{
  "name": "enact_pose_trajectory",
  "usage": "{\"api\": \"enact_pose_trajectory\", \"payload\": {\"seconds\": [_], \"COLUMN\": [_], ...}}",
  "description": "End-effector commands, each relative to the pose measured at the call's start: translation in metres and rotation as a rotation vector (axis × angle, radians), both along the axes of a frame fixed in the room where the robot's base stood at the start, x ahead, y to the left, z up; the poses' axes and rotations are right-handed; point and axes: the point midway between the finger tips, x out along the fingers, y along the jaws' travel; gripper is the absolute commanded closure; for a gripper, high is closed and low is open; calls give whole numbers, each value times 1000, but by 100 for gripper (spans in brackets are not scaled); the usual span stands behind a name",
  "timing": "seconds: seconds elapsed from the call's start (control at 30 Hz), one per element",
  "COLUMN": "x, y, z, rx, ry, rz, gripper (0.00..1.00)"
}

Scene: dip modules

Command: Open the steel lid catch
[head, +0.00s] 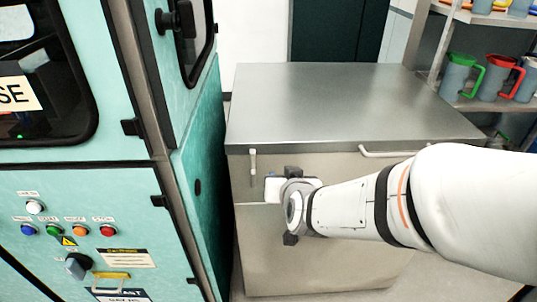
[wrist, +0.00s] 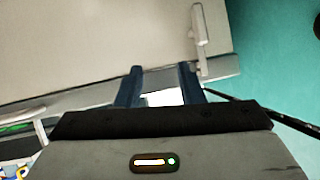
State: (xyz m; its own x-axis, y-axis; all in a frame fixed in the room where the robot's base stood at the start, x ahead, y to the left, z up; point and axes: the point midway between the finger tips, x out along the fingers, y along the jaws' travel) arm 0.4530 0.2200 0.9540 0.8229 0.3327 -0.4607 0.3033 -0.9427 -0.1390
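The steel lid catch (head: 253,165) is a slim pale vertical piece on the chest's front, near its left end, just under the lid edge. The lid (head: 345,100) lies flat and closed on the steel chest (head: 320,270). My gripper (head: 270,188) is in front of the chest, low and right of the catch. In the wrist view the catch (wrist: 199,38) stands above and just right of the right finger. The two dark fingers of my gripper (wrist: 160,70) are apart with nothing between them. Whether the right finger touches the catch cannot be told.
A teal machine cabinet (head: 205,190) stands close on the left of the chest. A pale bar handle (head: 385,152) sits on the chest front to the right. A shelf (head: 480,103) with several coloured-handled jugs is at the back right.

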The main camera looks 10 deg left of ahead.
Motion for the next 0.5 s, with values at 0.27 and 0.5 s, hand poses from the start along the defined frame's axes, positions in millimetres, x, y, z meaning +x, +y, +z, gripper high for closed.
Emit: {"api": "enact_pose_trajectory", "payload": {"seconds": [0.27, 0.5], "x": [-12, -26], "y": [56, 68], "z": [-37, -38], "rx": [13, 1], "ry": [-334, -486], "rz": [-58, -98], "gripper": [65, 65]}}
